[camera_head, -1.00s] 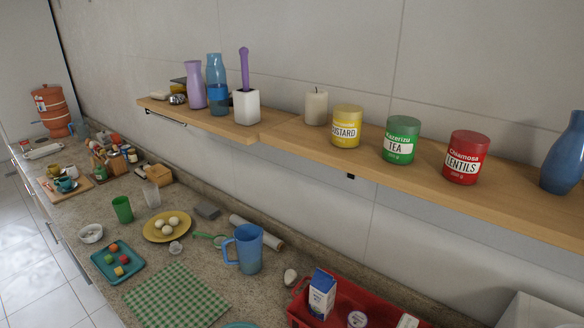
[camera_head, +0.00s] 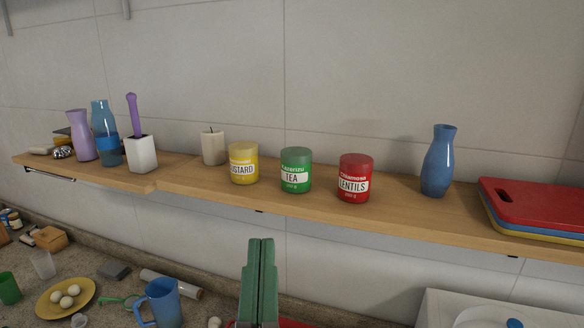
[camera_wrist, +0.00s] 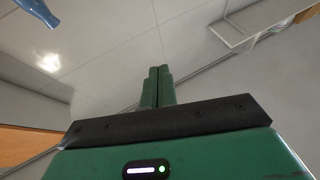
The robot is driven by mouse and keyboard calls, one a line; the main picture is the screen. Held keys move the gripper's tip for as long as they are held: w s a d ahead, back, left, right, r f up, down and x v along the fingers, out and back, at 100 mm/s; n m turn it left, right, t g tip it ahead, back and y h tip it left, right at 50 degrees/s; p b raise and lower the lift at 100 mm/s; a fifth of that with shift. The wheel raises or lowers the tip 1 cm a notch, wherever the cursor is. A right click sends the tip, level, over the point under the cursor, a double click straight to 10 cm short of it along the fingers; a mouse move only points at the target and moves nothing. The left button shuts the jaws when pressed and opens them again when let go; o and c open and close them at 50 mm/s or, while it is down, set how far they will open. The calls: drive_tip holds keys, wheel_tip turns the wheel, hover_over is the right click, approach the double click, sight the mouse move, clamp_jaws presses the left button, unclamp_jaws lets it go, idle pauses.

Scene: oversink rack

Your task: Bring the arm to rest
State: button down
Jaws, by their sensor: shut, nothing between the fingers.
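My gripper (camera_head: 259,262) is green and shows at the bottom middle of the head view, in front of the wall below the shelf. Its two fingers point up and lie together with nothing between them. In the wrist view the fingers (camera_wrist: 158,82) are also side by side, with the grey tiled wall behind them. My gripper appears clear of the shelf and its things. The rest of my arm is out of the head view.
A wooden shelf (camera_head: 400,213) holds a custard tin (camera_head: 243,163), a tea tin (camera_head: 295,170), a lentils tin (camera_head: 355,178), a blue vase (camera_head: 438,162) and cutting boards (camera_head: 540,203). Below, the counter bears a blue pitcher (camera_head: 163,303) and a yellow plate (camera_head: 45,302) of eggs.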

drive_tip(key=s+d+r+m+t+h, duration=0.1)
drive_tip(key=s+d+r+t+h, duration=0.1)
drive_tip(key=s+d+r, duration=0.35)
wheel_tip(320, 180, up, 21)
drive_tip(key=w+a+p, duration=0.1)
drive_tip(key=p, duration=2)
drive_tip(key=shift+a+f+y+p, duration=0.15)
drive_tip(key=shift+a+y+p, duration=0.2)
drive_tip(key=shift+a+y, duration=0.05)
drive_tip(key=shift+w+f, duration=0.1)
